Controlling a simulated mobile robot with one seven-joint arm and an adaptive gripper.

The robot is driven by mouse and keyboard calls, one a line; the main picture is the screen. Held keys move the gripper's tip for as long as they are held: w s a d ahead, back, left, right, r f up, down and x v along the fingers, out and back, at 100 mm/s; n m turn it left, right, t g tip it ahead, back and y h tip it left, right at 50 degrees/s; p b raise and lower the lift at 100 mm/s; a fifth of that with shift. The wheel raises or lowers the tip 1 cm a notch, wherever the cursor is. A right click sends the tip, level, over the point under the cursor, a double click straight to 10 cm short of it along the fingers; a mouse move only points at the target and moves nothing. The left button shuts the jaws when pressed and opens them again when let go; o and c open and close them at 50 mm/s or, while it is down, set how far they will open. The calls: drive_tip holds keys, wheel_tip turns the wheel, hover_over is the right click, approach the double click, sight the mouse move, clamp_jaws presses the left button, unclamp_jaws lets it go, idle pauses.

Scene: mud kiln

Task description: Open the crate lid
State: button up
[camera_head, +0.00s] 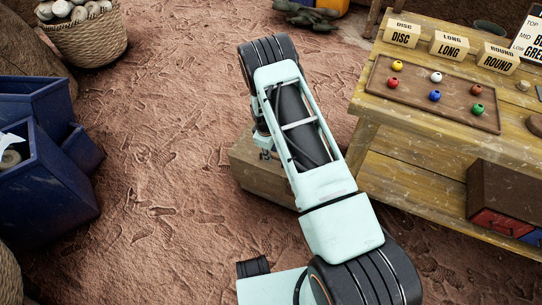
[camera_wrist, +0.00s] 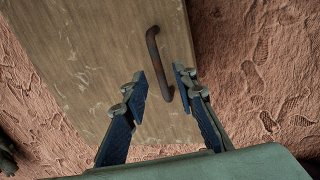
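A wooden crate (camera_head: 258,181) stands on the ground, partly hidden behind my arm in the head view. In the wrist view its wooden lid (camera_wrist: 90,60) fills the left and middle. A dark curved handle (camera_wrist: 155,65) is fixed near the lid's right edge. My gripper (camera_wrist: 158,82) is open, with one finger on each side of the handle's lower end in the picture. I cannot tell whether the fingers touch the handle. In the head view my gripper is hidden behind my arm.
A wooden table (camera_head: 400,122) at the right holds a brown tray (camera_head: 410,97) of coloured beads and labelled blocks (camera_head: 450,45). Blue bins (camera_head: 45,190) stand at the left, and a wicker basket (camera_head: 90,42) at the upper left. Sandy ground (camera_head: 160,150) between them is clear.

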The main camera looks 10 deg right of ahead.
drive_tip(key=shift+w+f, duration=0.15)
drive_tip(key=shift+f, duration=0.65)
drive_tip(key=shift+c, duration=0.6)
clamp_jaws()
